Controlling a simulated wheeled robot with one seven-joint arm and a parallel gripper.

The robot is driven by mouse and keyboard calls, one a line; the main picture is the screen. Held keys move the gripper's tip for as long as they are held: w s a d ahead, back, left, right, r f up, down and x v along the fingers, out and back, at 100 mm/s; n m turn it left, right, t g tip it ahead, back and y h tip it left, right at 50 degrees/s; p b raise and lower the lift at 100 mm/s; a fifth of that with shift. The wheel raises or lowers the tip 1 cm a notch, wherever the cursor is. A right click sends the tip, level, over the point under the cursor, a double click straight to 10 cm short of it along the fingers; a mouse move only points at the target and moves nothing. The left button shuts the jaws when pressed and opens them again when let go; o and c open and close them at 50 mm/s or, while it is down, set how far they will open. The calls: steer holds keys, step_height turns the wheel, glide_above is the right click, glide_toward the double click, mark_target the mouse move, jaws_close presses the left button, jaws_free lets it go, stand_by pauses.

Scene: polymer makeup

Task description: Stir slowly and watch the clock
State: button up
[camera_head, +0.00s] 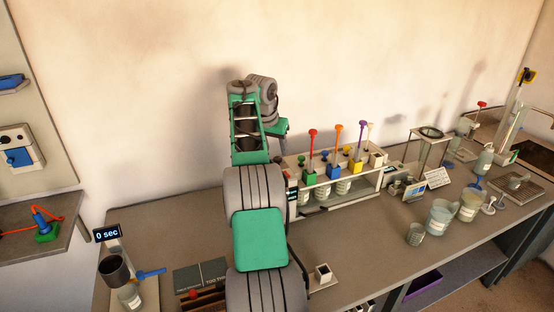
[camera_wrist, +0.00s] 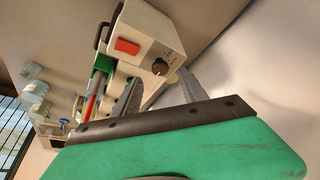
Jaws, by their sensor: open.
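A small black display (camera_head: 107,234) reading "0 sec" stands at the left end of the bench. Below it are a dark cup (camera_head: 114,270) and a labelled glass vessel (camera_head: 130,296), with a blue-handled piece (camera_head: 152,273) beside them. A white rack (camera_head: 335,200) behind my arm holds several bottles with coloured caps; red, orange, purple and pale-topped rods stand upright in it. In the wrist view, my gripper (camera_wrist: 160,88) is open and empty, its fingers close to a white box with a red switch (camera_wrist: 127,47) and dark knob (camera_wrist: 160,67). In the head view my arm hides its fingertips.
Beakers (camera_head: 440,217) and a small glass (camera_head: 416,234) stand on the bench at right, near a stand (camera_head: 430,150). A small white holder (camera_head: 323,273) sits at the front. A sink (camera_head: 530,155) is at far right. A side shelf (camera_head: 40,250) stands left.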

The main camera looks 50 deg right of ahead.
mark_target(278, 158)
steer(key=b+x, duration=0.1)
steer(key=x, duration=0.4)
steer(key=shift+c, duration=0.3)
jaws_close()
steer(key=shift+d, duration=0.15)
steer(key=shift+r, duration=0.1)
steer(key=shift+b, duration=0.35)
